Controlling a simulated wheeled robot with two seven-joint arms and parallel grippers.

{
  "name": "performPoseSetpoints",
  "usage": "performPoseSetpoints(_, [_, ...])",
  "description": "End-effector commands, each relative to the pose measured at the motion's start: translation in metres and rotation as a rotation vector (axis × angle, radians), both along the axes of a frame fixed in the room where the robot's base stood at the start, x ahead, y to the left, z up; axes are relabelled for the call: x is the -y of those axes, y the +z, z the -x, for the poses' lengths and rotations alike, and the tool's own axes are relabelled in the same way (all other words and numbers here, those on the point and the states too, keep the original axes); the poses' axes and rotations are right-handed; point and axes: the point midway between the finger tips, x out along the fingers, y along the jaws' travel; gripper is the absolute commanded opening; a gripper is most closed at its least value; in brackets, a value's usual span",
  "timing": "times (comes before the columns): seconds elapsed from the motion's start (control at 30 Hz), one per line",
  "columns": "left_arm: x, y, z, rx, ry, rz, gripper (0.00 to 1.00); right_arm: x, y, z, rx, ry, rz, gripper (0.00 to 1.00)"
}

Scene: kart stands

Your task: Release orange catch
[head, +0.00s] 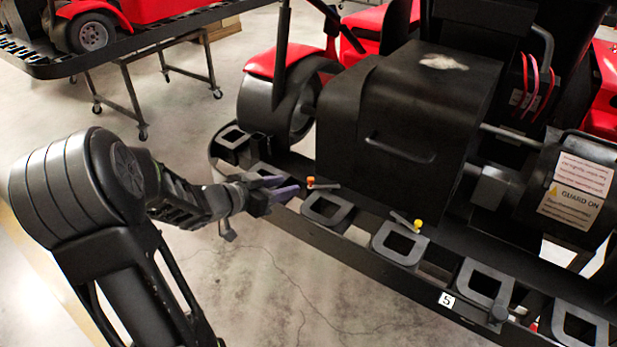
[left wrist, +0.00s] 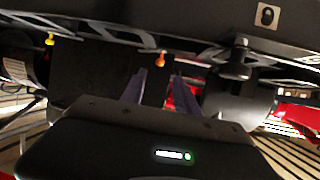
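The orange catch (head: 311,182) is a small orange-tipped piece with a dark lever, on the kart stand's black rail (head: 365,256). It also shows in the left wrist view (left wrist: 161,59), just beyond the fingers. My left gripper (head: 285,188) is at the rail's edge, left of the orange catch and close to it. Its two purple-grey fingers (left wrist: 158,88) are apart with nothing visible between them. Whether a finger touches the catch cannot be told. My right gripper is not in view.
A black box (head: 405,125) stands behind the rail. Another stand with a red kart (head: 90,30) is at upper left. Open floor lies between.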

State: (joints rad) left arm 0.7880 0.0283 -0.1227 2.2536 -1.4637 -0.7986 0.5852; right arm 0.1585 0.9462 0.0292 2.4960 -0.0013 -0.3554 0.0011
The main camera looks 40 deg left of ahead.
Motion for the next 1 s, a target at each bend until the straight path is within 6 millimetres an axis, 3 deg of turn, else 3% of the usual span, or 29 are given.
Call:
performPoseSetpoints(0.27, [0.001,-0.003,-0.006,0.0,-0.001,0.0,0.37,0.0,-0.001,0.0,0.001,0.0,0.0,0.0])
performPoseSetpoints(0.7, [0.009,-0.027,-0.062,-0.001,-0.003,0.001,0.37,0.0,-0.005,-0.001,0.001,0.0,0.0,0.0])
performPoseSetpoints(1.0, [0.009,-0.03,-0.072,0.0,0.0,0.0,0.37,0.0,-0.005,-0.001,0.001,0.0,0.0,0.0])
